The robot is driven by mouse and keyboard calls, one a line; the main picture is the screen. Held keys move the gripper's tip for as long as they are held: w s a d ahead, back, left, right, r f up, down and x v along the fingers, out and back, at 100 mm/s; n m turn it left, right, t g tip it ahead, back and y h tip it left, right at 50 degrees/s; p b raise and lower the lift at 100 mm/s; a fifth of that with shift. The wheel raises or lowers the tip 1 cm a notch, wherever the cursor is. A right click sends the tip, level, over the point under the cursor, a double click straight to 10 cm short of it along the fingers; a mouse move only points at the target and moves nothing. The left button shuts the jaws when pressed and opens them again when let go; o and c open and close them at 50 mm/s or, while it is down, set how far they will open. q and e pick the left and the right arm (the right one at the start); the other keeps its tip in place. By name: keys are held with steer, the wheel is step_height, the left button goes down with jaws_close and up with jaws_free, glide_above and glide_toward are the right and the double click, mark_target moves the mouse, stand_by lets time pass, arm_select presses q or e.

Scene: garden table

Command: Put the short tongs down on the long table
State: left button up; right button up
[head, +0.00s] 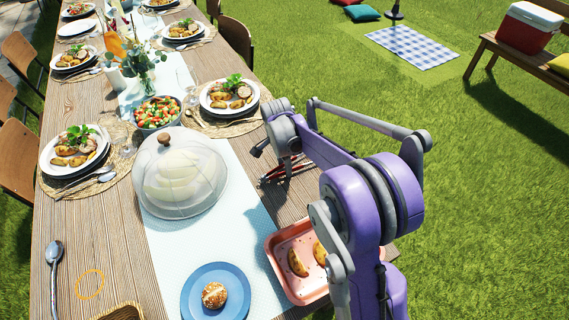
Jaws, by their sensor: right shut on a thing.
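The long table (112,225) is made of wooden planks and runs away from me on the left. My right gripper (275,158) is above its right edge, partly hidden by its own wrist. It is shut on what look like the short tongs (287,171), a small red and metal piece showing just below it. Most of the tongs is hidden, and I cannot tell whether they touch the table. My left gripper is not in view.
A spoon (54,275) lies left. An orange oval outline (80,284) marks bare planks.

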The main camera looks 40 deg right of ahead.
steer(key=o, duration=0.7)
steer(key=shift+r, duration=0.1)
steer(key=r, duration=0.3)
steer(key=r+p, duration=0.1)
steer(key=r, duration=0.3)
steer(key=a+r, duration=0.1)
steer(key=r, duration=0.2)
steer(key=shift+r, duration=0.3)
